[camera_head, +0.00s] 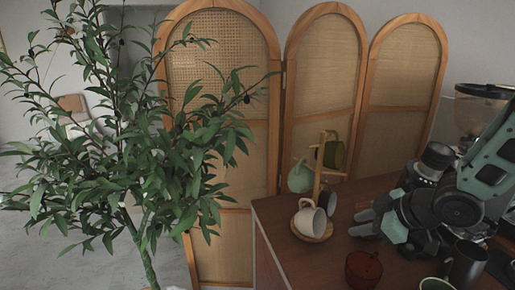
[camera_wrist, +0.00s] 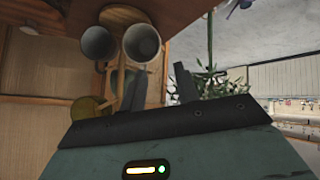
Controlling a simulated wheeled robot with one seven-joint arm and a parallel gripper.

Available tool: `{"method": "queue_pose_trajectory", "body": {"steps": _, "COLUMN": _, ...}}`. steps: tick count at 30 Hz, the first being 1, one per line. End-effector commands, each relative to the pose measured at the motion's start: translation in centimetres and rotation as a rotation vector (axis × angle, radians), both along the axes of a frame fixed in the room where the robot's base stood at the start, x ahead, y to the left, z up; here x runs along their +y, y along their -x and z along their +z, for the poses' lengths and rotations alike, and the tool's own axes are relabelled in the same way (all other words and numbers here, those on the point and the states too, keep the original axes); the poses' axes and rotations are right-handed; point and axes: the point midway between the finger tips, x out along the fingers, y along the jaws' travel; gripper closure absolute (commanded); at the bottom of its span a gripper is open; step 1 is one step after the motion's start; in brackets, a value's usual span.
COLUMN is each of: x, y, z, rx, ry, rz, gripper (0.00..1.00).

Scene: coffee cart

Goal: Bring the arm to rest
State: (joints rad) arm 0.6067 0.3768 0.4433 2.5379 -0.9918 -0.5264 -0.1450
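My arm (camera_head: 490,165) reaches in from the right over the brown counter. My gripper (camera_head: 358,223) points left, toward the mug tree. Its two dark fingers also show in the wrist view (camera_wrist: 160,85), apart, with nothing between them. The wooden mug tree (camera_head: 318,165) stands just left of the fingertips and holds a white mug (camera_head: 308,218), a grey mug (camera_head: 329,200), a pale green mug (camera_head: 300,177) and an olive mug (camera_head: 335,155).
A reddish cup (camera_head: 363,268) stands on the counter (camera_head: 275,225) near the front. A dark mug (camera_head: 468,264) and another cup (camera_head: 437,284) stand below my arm. A grinder (camera_head: 480,105) is at the back right. A folding screen (camera_head: 225,60) and a leafy plant (camera_head: 130,150) stand behind and left.

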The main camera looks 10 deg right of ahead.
Motion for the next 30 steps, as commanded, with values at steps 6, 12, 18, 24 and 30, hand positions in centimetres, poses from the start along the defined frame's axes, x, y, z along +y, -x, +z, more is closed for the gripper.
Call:
{"method": "queue_pose_trajectory", "body": {"steps": 6, "x": 3.8, "y": 1.6, "z": 0.2, "rx": 0.136, "ry": 0.145, "rz": -0.073, "gripper": 0.69}}
{"method": "queue_pose_trajectory", "body": {"steps": 12, "x": 7.9, "y": 6.3, "z": 1.2, "rx": 0.303, "ry": 0.249, "rz": -0.172, "gripper": 0.69}}
{"method": "queue_pose_trajectory", "body": {"steps": 18, "x": 12.1, "y": 13.7, "z": 2.6, "rx": 0.492, "ry": 0.305, "rz": -0.234, "gripper": 0.69}}
{"method": "queue_pose_trajectory", "body": {"steps": 24, "x": 14.7, "y": 20.6, "z": 3.9, "rx": 0.657, "ry": 0.329, "rz": -0.248, "gripper": 0.69}}
{"method": "queue_pose_trajectory", "body": {"steps": 30, "x": 15.4, "y": 23.2, "z": 4.4, "rx": 0.721, "ry": 0.338, "rz": -0.248, "gripper": 0.69}}
